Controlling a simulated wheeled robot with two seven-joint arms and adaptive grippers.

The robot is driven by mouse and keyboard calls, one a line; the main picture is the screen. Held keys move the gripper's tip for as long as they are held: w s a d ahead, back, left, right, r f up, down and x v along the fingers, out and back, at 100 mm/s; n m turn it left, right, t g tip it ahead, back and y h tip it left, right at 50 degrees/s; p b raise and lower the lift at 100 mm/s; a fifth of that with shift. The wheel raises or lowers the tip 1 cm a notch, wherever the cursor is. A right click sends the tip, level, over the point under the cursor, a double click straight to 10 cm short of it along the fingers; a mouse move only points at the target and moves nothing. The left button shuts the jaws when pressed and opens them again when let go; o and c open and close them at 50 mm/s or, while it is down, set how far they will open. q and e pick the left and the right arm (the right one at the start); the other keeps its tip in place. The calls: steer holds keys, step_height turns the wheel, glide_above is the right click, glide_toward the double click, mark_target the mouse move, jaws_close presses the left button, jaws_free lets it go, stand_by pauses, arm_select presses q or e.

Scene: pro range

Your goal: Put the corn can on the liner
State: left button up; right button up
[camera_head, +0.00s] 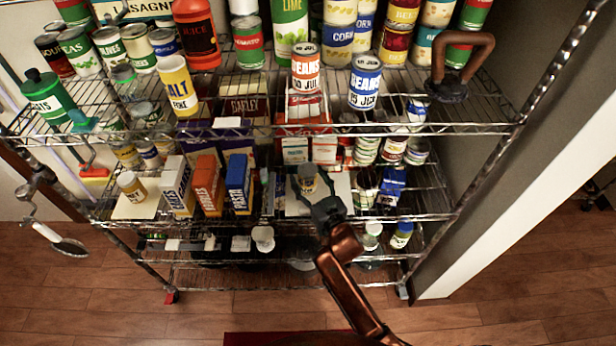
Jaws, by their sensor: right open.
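My right gripper (311,189) reaches into the middle shelf from below. Its jaws are open, with one finger on each side of a small can (308,171) with a dark top and a yellowish label. The label is too small to read. The can stands on or just above a pale liner (340,184) on that shelf; contact is hidden by the gripper. Larger cans lettered CORN (338,38) stand at the back of the upper shelf. A second pale liner (128,211) lies at the shelf's left, with a small jar (131,186) on it. My left gripper is not in view.
Orange (208,185) and blue (239,184) boxes stand left of my right gripper. Several small cans and jars crowd its right. The wire upper shelf (430,128) overhangs this shelf, with a BEANS can (364,88) near its front.

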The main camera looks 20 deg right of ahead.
steer(key=shift+r, duration=0.3)
steer(key=s, duration=0.4)
steer(key=s+d+p, duration=0.1)
steer(key=s, duration=0.2)
steer(key=s+p, duration=0.1)
steer(key=s, duration=0.3)
steer(key=shift+s+d+f, duration=0.1)
steer(key=shift+s+d, duration=0.1)
steer(key=shift+s, duration=0.3)
